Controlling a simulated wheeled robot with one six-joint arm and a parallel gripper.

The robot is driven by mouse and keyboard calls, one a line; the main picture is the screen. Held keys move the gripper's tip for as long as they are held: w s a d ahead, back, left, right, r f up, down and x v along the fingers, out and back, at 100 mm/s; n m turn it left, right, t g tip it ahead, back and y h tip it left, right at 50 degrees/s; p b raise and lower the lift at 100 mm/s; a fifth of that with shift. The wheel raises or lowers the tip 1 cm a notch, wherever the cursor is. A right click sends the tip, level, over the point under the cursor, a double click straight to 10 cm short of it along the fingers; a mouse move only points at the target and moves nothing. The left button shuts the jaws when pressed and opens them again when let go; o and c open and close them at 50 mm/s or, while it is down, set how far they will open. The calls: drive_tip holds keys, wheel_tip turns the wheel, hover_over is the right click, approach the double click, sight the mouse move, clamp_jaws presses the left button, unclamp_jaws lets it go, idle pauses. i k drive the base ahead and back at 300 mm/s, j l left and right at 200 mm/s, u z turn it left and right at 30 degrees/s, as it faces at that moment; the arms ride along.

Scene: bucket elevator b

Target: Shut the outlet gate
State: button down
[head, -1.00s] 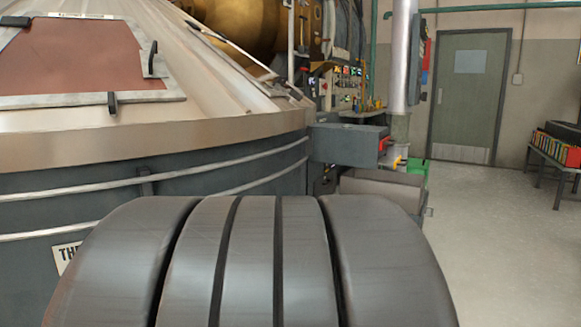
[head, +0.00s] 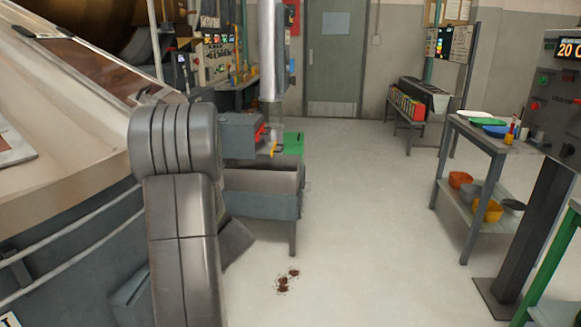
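A grey box-shaped housing (head: 238,137) juts out from the side of the large round vessel (head: 80,235), left of centre in the head view. A red part (head: 260,132) and a yellow handle (head: 273,149) show at its right end. I cannot tell which part is the outlet gate, or whether it is open or shut. A grey open-topped trough (head: 262,205) stands below the housing. My own arm links rise in front of the vessel and hide part of the housing's left side and the trough. My gripper is out of view.
Brown material (head: 287,280) lies on the floor in front of the trough. A green bin (head: 293,143) stands behind the trough. A grey side table (head: 472,190) with bowls and a control post (head: 540,215) stand at right.

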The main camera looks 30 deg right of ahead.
sight(264, 147)
drive_tip(key=i+l+z, duration=0.2)
drive_tip(key=i+l, duration=0.3)
drive_tip(key=i, duration=0.15)
drive_tip(key=i+l+z, duration=0.2)
drive_tip(key=i+l, duration=0.25)
drive_tip(key=i, duration=0.25)
drive_tip(key=i+l+z, duration=0.2)
drive_tip(key=i, duration=0.5)
drive_tip(key=i+l+z, duration=0.2)
drive_tip(key=i, duration=0.55)
drive_tip(key=i+l+z, duration=0.2)
drive_tip(key=i, duration=0.55)
